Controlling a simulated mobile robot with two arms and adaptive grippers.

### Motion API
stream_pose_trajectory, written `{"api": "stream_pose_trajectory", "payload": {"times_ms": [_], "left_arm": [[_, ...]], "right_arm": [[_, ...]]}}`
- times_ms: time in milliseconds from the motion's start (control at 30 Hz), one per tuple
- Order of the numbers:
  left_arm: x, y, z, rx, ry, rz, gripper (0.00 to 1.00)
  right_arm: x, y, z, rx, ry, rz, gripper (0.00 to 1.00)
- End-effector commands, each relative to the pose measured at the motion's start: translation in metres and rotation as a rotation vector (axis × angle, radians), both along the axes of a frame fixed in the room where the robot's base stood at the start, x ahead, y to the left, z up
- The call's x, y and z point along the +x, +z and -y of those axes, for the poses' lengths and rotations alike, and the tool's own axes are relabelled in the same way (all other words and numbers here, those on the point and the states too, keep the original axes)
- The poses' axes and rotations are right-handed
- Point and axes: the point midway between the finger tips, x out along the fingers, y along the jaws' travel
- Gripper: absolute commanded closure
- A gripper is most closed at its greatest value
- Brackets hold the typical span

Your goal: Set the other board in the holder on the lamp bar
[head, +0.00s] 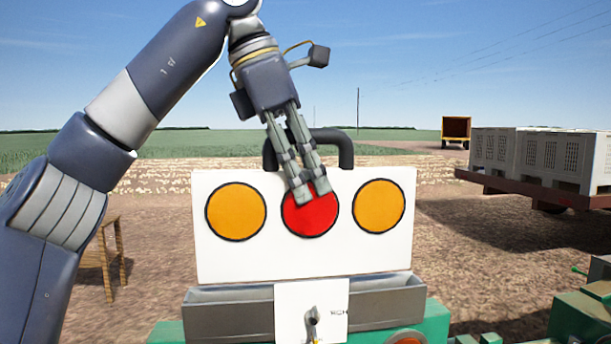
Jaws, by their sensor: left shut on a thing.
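A white board (238,262) with a red disc between two orange discs stands upright, facing me. A dark arched handle (346,150) rises at its top edge. My left gripper (305,197) reaches down from above, its fingers shut on the board, with the tips over the red disc. The fingers hide part of the disc and of the handle. A long grey trough-like holder (390,303) lies right below the board. The board's lower edge is at the trough's upper rim; I cannot tell whether it is inside. My right gripper is out of view.
A small white panel (290,305) with a switch (312,325) stands in front of the trough. Green machinery (580,318) is at the lower right. A trailer with pale crates (540,155) stands farther right. A wooden stand (100,262) is at left.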

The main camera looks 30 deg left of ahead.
Motion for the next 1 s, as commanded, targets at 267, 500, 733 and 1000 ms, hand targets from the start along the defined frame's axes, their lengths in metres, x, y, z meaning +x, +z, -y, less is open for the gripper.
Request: {"api": "stream_pose_trajectory", "payload": {"times_ms": [267,500,733,1000], "left_arm": [[0.001,0.001,-0.001,-0.002,-0.001,0.003,1.0],[0.001,0.0,0.0,-0.002,-0.001,0.003,1.0],[0.001,-0.005,-0.001,-0.002,0.0,0.002,1.0],[0.001,-0.012,0.0,-0.002,0.0,0.002,1.0]], "right_arm": [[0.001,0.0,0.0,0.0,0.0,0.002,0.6],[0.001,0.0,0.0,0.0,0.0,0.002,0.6],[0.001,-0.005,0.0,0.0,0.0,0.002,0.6],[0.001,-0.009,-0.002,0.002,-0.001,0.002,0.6]]}}
